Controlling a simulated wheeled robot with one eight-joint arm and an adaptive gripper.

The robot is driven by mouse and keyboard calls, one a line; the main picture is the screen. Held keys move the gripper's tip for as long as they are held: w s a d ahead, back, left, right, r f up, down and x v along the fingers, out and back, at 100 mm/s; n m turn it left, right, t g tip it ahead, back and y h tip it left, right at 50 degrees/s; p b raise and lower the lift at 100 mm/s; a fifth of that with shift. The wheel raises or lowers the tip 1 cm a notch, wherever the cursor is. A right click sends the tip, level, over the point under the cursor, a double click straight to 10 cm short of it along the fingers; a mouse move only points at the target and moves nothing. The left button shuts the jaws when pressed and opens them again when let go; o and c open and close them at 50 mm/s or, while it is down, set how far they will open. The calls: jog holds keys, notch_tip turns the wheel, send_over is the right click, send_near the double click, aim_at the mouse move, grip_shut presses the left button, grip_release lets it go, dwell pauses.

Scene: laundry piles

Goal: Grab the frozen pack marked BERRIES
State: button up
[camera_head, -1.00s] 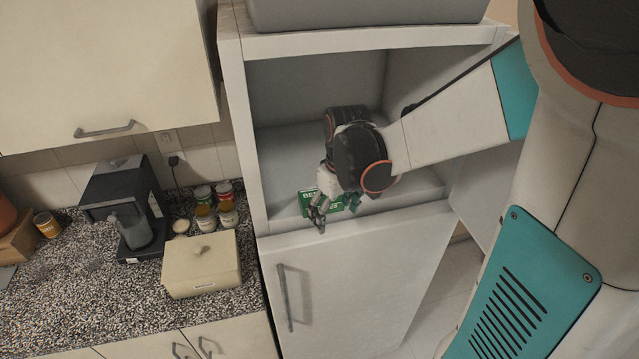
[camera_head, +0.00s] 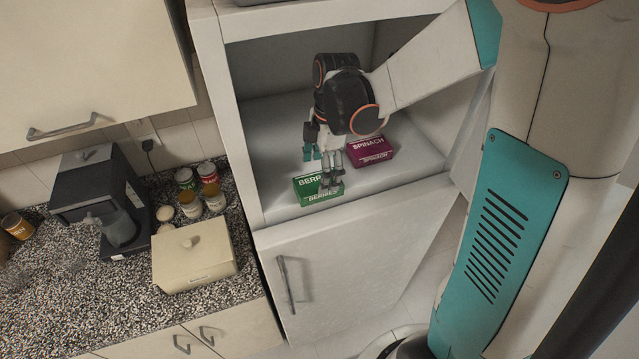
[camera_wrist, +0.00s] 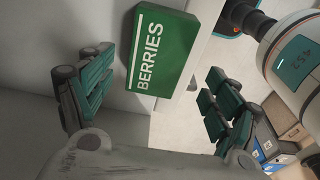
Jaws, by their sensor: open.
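The green pack marked BERRIES (camera_head: 312,189) lies on the front edge of the open upper compartment, at its left. In the wrist view the green BERRIES pack (camera_wrist: 163,50) shows between the two finger pads and beyond them, its label readable. My gripper (camera_head: 324,168) is open, pointing down just above and behind the pack; one finger overlaps the pack's right side in the head view. In the wrist view my gripper (camera_wrist: 155,105) has its fingers wide apart with nothing between the pads. Whether a finger touches the pack I cannot tell.
A magenta pack marked SPINACH (camera_head: 370,152) lies right of my gripper in the same compartment (camera_head: 275,130). The compartment's left wall stands close to the BERRIES pack. A closed lower door (camera_head: 350,270) is below. A counter with a coffee machine (camera_head: 105,205), cans and a cream box (camera_head: 195,255) is left.

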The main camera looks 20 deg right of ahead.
aim_at(318, 181)
jog(key=f, duration=0.3)
jog(key=f+p, duration=0.1)
jog(key=shift+w+a+f, duration=0.15)
jog(key=shift+w, duration=0.15)
jog(key=shift+s+a+f, duration=0.1)
jog(key=shift+f, duration=0.35)
jog(key=c, duration=1.4)
